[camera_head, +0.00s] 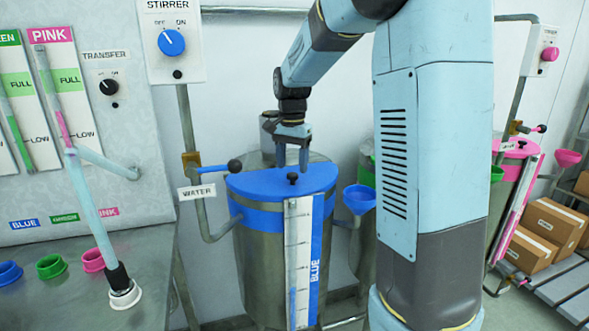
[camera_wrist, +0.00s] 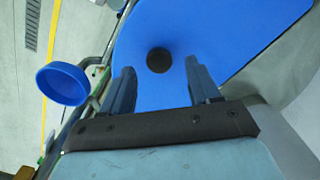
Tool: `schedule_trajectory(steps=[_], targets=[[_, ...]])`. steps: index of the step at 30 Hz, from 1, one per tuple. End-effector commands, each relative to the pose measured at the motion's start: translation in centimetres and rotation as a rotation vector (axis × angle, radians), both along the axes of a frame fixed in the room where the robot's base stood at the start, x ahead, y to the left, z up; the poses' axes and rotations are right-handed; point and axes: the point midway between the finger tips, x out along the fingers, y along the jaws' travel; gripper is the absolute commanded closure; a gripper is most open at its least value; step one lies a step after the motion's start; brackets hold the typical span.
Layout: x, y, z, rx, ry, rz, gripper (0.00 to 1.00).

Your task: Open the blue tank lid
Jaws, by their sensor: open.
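The blue tank lid (camera_head: 262,184) lies flat and closed on the front half of the metal tank (camera_head: 268,240). Its black knob (camera_head: 292,178) stands up near the front edge. My gripper (camera_head: 293,168) points down just above the lid, with its two fingers apart and nothing between them. In the wrist view the blue lid (camera_wrist: 200,30) fills the middle, and the round black knob (camera_wrist: 159,60) shows between and beyond the open fingertips of my gripper (camera_wrist: 160,82). I cannot tell the exact height of the fingertips over the knob.
A blue funnel (camera_head: 359,199) sits at the tank's right side. A black-knobbed water valve lever (camera_head: 234,165) stands at its left. A sight gauge (camera_head: 300,262) runs down the tank's front. A control bench (camera_head: 90,280) is at left; a pink-lidded tank (camera_head: 515,148) is at right.

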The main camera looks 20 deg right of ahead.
Motion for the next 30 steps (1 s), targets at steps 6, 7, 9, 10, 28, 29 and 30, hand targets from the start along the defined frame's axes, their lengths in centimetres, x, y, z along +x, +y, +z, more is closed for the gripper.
schedule_trajectory(steps=[6, 7, 9, 10, 28, 29, 30], targets=[[0.0, 0.0, -2.0, 0.000, 0.000, 0.000, 0.39], [0.0, 0.0, -2.1, 0.000, 0.000, 0.000, 0.39], [0.0, 0.0, -2.3, 0.000, 0.000, 0.000, 0.39], [0.0, 0.0, -2.3, 0.000, 0.000, 0.000, 0.39], [0.0, 0.0, -2.4, 0.000, 0.000, -0.001, 0.73], [0.0, 0.0, -2.4, 0.000, 0.000, -0.001, 0.76], [0.0, 0.0, -2.4, 0.000, 0.000, -0.001, 0.80]])
